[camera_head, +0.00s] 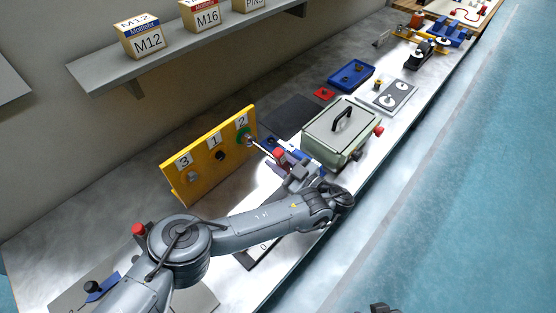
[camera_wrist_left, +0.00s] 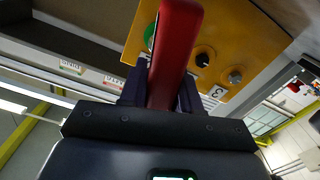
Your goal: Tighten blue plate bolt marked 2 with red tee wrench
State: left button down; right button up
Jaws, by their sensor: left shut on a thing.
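A yellow upright plate (camera_head: 208,157) carries bolts marked 3, 1 and 2; the marked plate is yellow, not blue. The bolt marked 2 (camera_head: 246,138) sits in a green ring at the plate's right end. My left gripper (camera_head: 287,164) is shut on the red tee wrench (camera_head: 279,153), whose thin shaft points to that bolt. The shaft's tip appears at the bolt, but I cannot tell whether it is seated. In the left wrist view, the red handle (camera_wrist_left: 173,50) stands between the fingers (camera_wrist_left: 160,95) and hides most of the green ring. A dark part at the bottom edge may be my right gripper.
A pale green lidded box (camera_head: 341,130) stands close right of my left gripper. A dark mat (camera_head: 290,116), a blue tray (camera_head: 351,74) and a grey plate (camera_head: 388,95) lie farther back. A shelf (camera_head: 180,47) with labelled boxes hangs above.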

aim_at(286, 166)
pick_arm(q)
jog(key=shift+s+d, duration=0.45)
jog(key=shift+d, duration=0.1)
jog(key=shift+s+d+r+p, duration=0.25)
jog(key=shift+s+d+p, duration=0.1)
jog(key=shift+p, duration=0.35)
jog(key=p+v, duration=0.2)
jog(key=shift+s+d, duration=0.2)
jog(key=shift+d, duration=0.15)
jog(key=shift+s+d+f+p, duration=0.2)
jog(key=shift+s+d+p, duration=0.1)
jog(key=shift+d, duration=0.05)
pick_arm(e)
jog(key=v, duration=0.2)
jog(key=w+v, duration=0.1)
jog(key=v, duration=0.1)
jog(key=shift+r, duration=0.1)
